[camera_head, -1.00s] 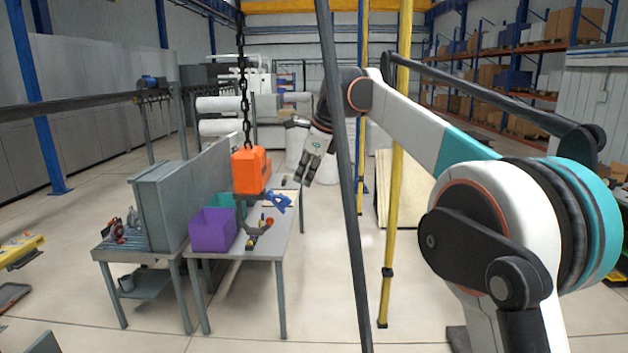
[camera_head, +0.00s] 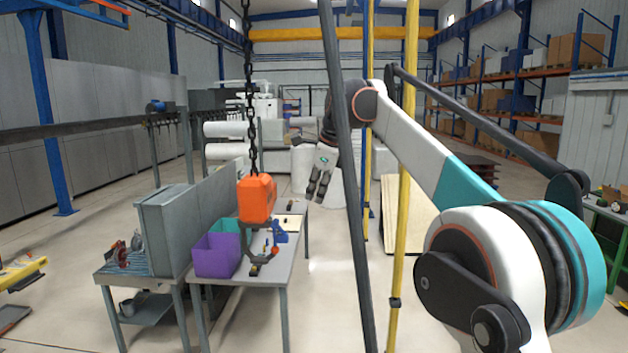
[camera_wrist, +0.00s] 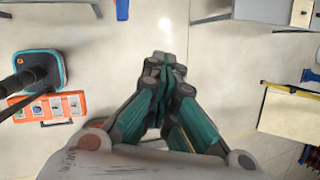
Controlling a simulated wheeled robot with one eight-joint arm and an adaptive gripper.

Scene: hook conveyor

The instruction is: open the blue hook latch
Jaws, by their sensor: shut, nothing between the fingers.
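An orange hoist block (camera_head: 257,198) hangs on a dark chain (camera_head: 252,110) in the head view, at the near part of the grey table. A dark curved hook (camera_head: 268,258) hangs below it. A small blue piece (camera_head: 280,234) shows just right of the hook; I cannot tell whether it is the latch or an item on the table. My gripper (camera_head: 317,190) is to the right of the block, about level with it, fingers pointing down and apart from it. In the wrist view my gripper (camera_wrist: 166,68) is shut and empty over the floor; no hook shows there.
The grey table (camera_head: 262,277) carries a purple bin (camera_head: 216,255) and a teal bin (camera_head: 224,226). A grey panel (camera_head: 205,215) stands to their left. A dark post (camera_head: 346,180) and a yellow post (camera_head: 403,150) stand right of my gripper. Clear floor lies between table and posts.

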